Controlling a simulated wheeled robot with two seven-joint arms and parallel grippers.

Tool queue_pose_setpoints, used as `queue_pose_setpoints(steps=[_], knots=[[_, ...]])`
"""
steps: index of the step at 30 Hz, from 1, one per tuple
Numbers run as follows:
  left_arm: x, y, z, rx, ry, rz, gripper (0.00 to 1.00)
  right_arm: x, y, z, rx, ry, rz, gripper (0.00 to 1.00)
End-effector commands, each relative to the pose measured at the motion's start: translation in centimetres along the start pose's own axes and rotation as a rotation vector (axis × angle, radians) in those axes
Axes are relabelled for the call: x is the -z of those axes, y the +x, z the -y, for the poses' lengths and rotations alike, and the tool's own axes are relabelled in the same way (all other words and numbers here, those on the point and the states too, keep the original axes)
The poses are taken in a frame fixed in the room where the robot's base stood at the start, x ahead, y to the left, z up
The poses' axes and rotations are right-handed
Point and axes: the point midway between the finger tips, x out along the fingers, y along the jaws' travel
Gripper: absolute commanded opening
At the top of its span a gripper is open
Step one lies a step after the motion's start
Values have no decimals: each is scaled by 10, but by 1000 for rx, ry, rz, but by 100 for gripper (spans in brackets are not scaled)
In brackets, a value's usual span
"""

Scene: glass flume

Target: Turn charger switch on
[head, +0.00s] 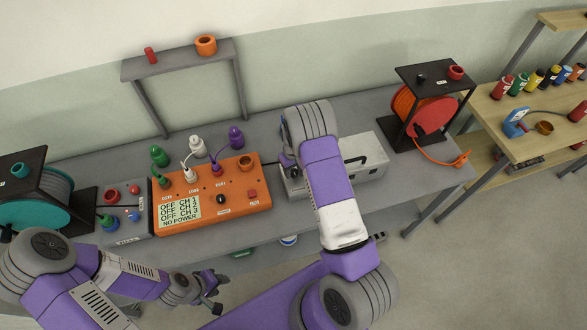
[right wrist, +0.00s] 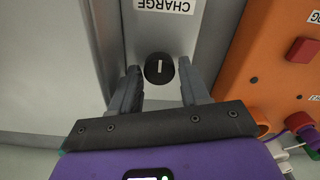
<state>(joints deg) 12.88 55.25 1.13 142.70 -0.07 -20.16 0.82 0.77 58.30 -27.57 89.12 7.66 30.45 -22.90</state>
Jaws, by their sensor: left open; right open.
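The charger is a grey metal box (head: 374,172) with a black handle on the bench, partly hidden behind my right arm in the head view. Its switch (right wrist: 159,69), a black round knob with a white mark, shows in the right wrist view below an upside-down CHARGE label (right wrist: 168,5). My right gripper (head: 286,161) is at the box's left end. In the right wrist view its open fingers stand either side of the knob; I cannot tell whether they touch it. My left gripper (head: 211,290) is open and empty, low in front of the bench.
An orange channel box (head: 231,204) with a display reading OFF and NO POWER sits close left of the charger. Left of it are a grey button box (head: 130,228) and a teal reel (head: 35,203). A red-orange cable reel (head: 432,112) stands to the right.

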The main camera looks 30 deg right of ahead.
Motion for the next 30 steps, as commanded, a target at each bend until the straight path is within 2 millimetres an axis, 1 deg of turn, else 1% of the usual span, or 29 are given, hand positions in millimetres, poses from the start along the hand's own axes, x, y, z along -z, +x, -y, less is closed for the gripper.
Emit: queue_pose_setpoints(steps=[3,4,9,11,12,17,22,26,30], knots=[[0,0,0,0,0,0,43,0,0,0,0,0,0,46],[0,0,0,0,0,0,43,0,0,0,0,0,0,42],[0,0,0,0,0,0,43,0,0,0,0,0,0,16],[0,0,0,0,0,0,43,0,0,0,0,0,0,7],[0,0,0,0,0,0,43,0,0,0,0,0,0,4],[0,1,0,0,0,0,43,0,0,0,0,9,0,4],[0,5,2,0,0,0,43,0,1,0,0,58,0,4],[0,9,4,0,0,0,43,0,1,-1,-1,132,0,4],[1,16,6,0,0,0,43,0,1,-1,-1,243,-1,4]])
